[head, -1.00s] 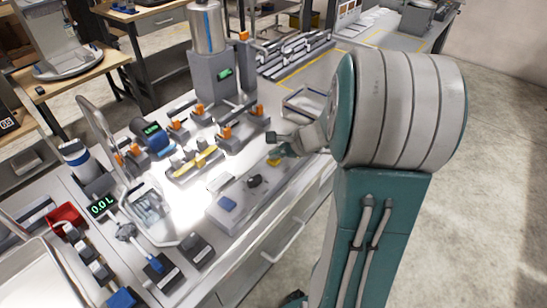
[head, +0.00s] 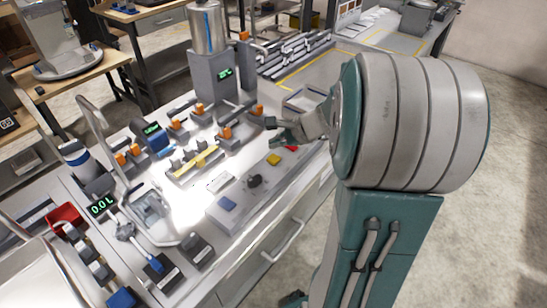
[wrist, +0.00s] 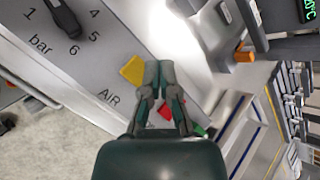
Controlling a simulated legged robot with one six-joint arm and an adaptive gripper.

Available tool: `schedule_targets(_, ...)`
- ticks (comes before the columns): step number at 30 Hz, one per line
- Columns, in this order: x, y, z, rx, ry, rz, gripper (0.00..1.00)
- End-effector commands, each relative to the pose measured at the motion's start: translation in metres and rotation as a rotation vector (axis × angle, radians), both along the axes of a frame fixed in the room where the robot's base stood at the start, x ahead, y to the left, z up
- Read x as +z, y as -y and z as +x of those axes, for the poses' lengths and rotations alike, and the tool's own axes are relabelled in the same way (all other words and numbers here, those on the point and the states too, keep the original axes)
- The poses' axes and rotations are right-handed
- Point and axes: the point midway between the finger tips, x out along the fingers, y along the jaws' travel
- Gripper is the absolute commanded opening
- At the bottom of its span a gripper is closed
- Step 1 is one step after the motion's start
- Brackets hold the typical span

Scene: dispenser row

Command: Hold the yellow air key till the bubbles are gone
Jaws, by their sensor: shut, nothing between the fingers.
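The yellow air key (head: 274,159) sits on the grey control panel (head: 238,203) at the front edge of the bench. In the wrist view the yellow key (wrist: 132,70) lies by the printed word AIR, just left of my fingertips. My gripper (head: 272,131) is shut and empty, and appears raised above and behind the key, apart from it. In the wrist view my gripper (wrist: 159,76) has its fingertips together. A steel tank (head: 207,28) with a blue sight strip stands at the back. I cannot make out any bubbles.
A red key (head: 291,148) sits right of the yellow one; a black knob (head: 254,181) and blue key (head: 227,203) sit left. A yellow bar (head: 194,163) and orange-capped valves (head: 225,132) stand behind.

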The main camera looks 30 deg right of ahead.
Motion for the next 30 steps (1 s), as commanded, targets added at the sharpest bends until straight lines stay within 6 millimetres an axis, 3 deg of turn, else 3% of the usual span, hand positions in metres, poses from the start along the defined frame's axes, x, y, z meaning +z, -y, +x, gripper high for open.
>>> schedule_targets(10,0.027,0.0,0.0,-0.001,0.001,0.0,0.0)
schedule_targets(30,0.028,0.0,0.0,0.001,-0.001,0.0,0.0)
